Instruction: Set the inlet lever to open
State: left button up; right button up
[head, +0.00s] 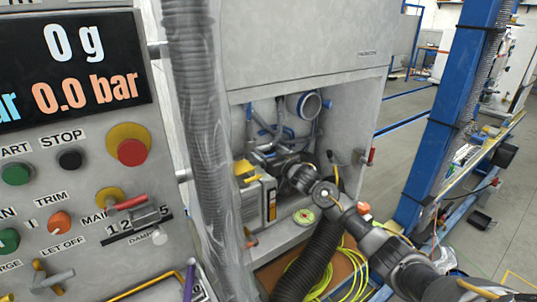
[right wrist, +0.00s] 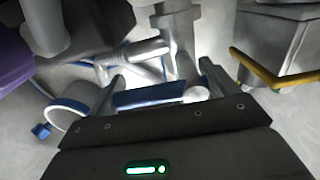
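My right arm reaches into the open bay of the grey cabinet. My right gripper (head: 292,172) is among the pipes there, small and partly hidden in the head view. In the right wrist view its two fingers (right wrist: 162,85) stand apart. A blue lever-like bar (right wrist: 150,95) lies across the gap between them, in front of a silver pipe fitting (right wrist: 140,58). I cannot tell whether the fingers touch the bar. A yellow bent handle (right wrist: 275,77) is to the right of the fingers. No label shows which of these is the inlet lever. My left gripper is not in view.
The cabinet wall (head: 345,110) bounds the bay on the right. A box with a yellow edge (head: 256,200) stands low in the bay, left of my gripper. A ribbed hose (head: 200,110) hangs beside the control panel (head: 90,190). A blue post (head: 450,110) stands at right.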

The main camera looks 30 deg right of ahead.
jog(key=c, duration=1)
